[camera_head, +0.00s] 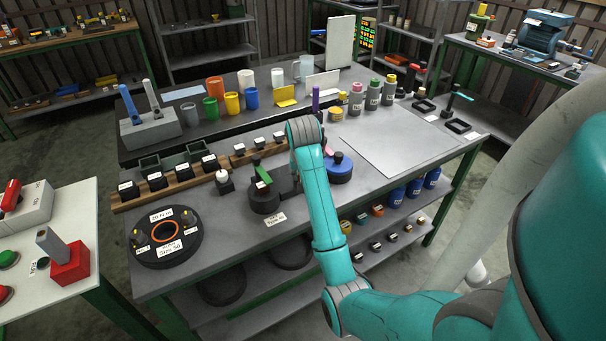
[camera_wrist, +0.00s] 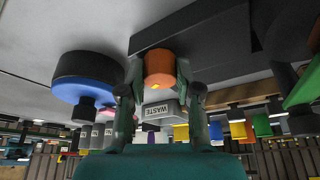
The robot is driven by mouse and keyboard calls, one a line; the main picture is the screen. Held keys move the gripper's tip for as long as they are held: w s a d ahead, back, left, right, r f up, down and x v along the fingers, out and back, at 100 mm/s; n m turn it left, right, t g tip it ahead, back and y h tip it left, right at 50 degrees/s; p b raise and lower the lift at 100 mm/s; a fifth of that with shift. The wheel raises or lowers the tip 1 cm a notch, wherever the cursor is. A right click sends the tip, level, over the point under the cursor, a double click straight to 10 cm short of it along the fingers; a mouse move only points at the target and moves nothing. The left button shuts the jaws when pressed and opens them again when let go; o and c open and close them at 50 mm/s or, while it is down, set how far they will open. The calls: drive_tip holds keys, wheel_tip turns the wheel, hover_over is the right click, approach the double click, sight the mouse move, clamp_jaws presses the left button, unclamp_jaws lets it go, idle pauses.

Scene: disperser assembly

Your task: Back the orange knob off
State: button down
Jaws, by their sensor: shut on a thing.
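The orange knob (camera_wrist: 158,65) shows in the wrist view, against the edge of a long dark block (camera_wrist: 205,35). My gripper (camera_wrist: 160,74) has one finger on each side of the knob and is shut on it. I cannot tell whether the knob is still seated in the block. In the head view my teal arm hides the knob and the gripper; only part of a dark block (camera_head: 284,181) shows left of the arm.
A blue-and-black round part (camera_head: 338,170) stands close right of the arm, and a dark cylinder with a green handle (camera_head: 264,198) close left. A black disc with an orange ring (camera_head: 190,252) lies front left. A grey plate (camera_head: 395,140) leaves clear room at right.

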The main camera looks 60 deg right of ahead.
drive_tip(key=n, duration=0.2)
drive_tip(key=n+t+y, duration=0.1)
drive_tip(key=n, duration=0.2)
drive_tip(key=shift+s+d+n+t, duration=0.1)
drive_tip(key=shift+d+n+t, duration=0.05)
drive_tip(key=shift+n+t, duration=0.15)
drive_tip(key=n+y, duration=0.1)
drive_tip(key=n, duration=0.1)
drive_tip(key=n+y, duration=0.1)
drive_tip(key=n, duration=0.2)
drive_tip(key=shift+t, duration=0.3)
drive_tip(key=shift+d+n+y, duration=0.1)
drive_tip(key=shift+n+y, duration=0.2)
drive_tip(key=shift+n, duration=0.1)
drive_tip(key=c, duration=0.8)
unclamp_jaws()
